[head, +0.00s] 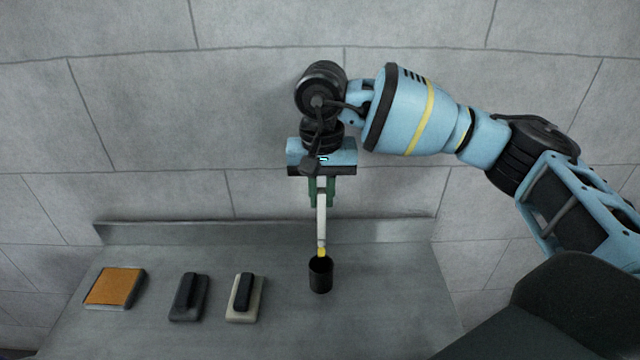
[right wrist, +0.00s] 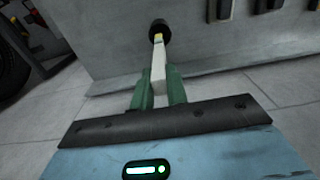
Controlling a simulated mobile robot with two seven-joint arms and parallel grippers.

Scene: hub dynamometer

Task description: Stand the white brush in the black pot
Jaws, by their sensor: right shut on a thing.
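The white brush (head: 321,222) hangs upright, yellow tip down, from my right gripper (head: 321,200). The green fingers are shut on its upper part. The black pot (head: 320,278) stands on the grey bench, directly below the brush in the head view. The yellow tip shows at the pot's rim; I cannot tell whether it is just above or slightly inside the mouth. In the right wrist view the brush (right wrist: 158,68) runs from my right gripper (right wrist: 159,92) toward the pot (right wrist: 160,28). My left gripper is not in view.
On the grey bench (head: 210,345), left of the pot, lie a white block with a black handle (head: 245,298), a dark block with a handle (head: 188,298) and an orange-topped pad (head: 115,287). A low ledge runs along the back. The bench right of the pot is clear.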

